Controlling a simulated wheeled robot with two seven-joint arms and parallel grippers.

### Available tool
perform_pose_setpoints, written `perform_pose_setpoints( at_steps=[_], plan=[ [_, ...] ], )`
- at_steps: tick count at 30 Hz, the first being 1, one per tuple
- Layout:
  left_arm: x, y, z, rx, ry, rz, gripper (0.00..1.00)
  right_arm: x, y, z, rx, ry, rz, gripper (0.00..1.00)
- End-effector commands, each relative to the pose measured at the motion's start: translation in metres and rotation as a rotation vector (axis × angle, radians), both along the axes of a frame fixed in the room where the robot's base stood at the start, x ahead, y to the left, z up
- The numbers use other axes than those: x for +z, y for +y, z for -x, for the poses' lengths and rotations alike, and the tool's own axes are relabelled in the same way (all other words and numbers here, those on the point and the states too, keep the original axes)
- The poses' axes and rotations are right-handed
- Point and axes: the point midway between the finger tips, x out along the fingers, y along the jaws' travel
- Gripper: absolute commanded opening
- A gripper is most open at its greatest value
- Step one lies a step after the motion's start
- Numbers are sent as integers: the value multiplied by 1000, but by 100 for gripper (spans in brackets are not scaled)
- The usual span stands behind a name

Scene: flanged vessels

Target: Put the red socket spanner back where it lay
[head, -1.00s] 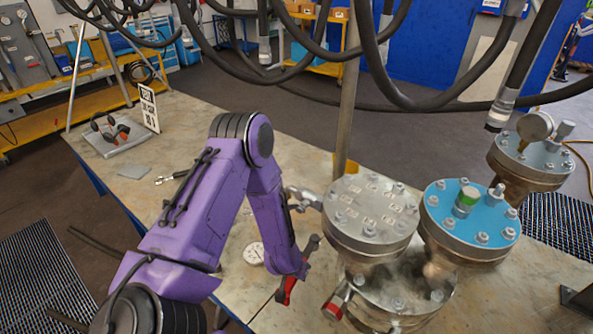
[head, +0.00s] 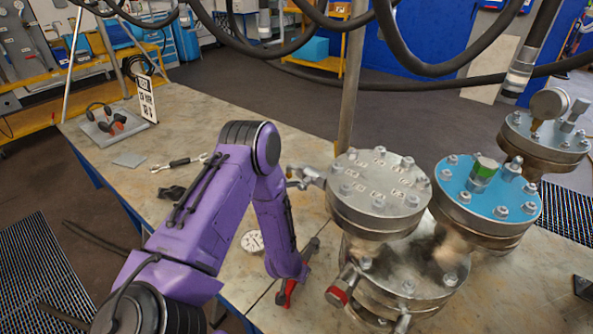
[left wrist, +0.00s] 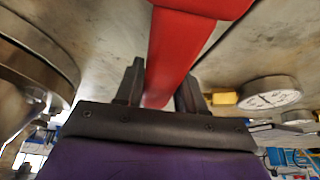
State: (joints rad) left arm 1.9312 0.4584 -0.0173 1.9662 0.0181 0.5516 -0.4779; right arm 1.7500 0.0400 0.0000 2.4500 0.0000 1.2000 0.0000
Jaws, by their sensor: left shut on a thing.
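The red socket spanner (head: 286,292) is held by my left gripper (head: 290,283), low over the near part of the bench, left of the grey flanged vessel (head: 378,190). In the left wrist view, its red handle (left wrist: 178,55) runs between the two dark fingers of my left gripper (left wrist: 160,90), which are shut on it. A dark bar rises beside the gripper in the head view; I cannot tell whether it belongs to the spanner. The spanner's ends are mostly hidden or cut off. My right gripper is not in view.
A round white dial (head: 252,241) lies on the bench left of the gripper; a dial also shows in the left wrist view (left wrist: 270,98). A blue-topped vessel (head: 490,195) stands right. A metal post (head: 350,90) rises behind.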

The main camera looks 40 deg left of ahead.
Motion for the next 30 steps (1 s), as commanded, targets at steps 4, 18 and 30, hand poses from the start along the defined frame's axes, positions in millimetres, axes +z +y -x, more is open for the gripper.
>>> perform_pose_setpoints(
  at_steps=[4, 18, 30],
  plan=[
    [1, 0, -1, 0, -1, 0, 2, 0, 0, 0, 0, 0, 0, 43],
    [-8, 0, -1, 0, -1, 0, 2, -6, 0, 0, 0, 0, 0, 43],
    [-9, 0, 0, 0, -1, 0, 68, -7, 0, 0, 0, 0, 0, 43]
  ],
)
